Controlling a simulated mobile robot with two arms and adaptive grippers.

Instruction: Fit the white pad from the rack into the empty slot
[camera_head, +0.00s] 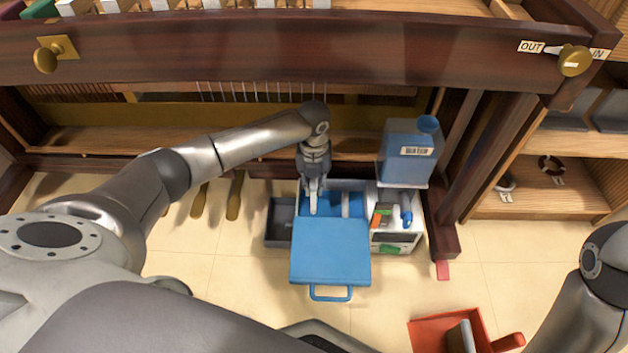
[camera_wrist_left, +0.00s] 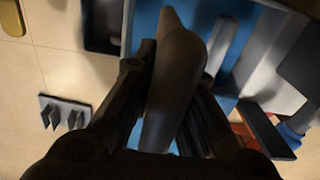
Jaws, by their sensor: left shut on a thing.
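My left gripper (camera_head: 313,200) points down over the open blue toolbox (camera_head: 330,250) on the floor under the piano. In the left wrist view the gripper (camera_wrist_left: 172,115) is shut on a long, tapered thing (camera_wrist_left: 178,75), shadowed grey-brown there and pale in the head view. I cannot tell whether it is the white pad. A pale strip (camera_head: 346,204) lies inside the toolbox beside the gripper. Pale blocks (camera_head: 72,6) stand in a row at the top edge of the head view, cut off by the frame. I cannot make out the empty slot. My right gripper is out of view.
A dark bin (camera_head: 282,220) stands left of the toolbox. A white unit (camera_head: 397,234) and a blue water tank (camera_head: 408,160) stand right of it. The piano's wooden rail (camera_head: 290,48) spans the top. A red dustpan (camera_head: 428,334) lies at the front right.

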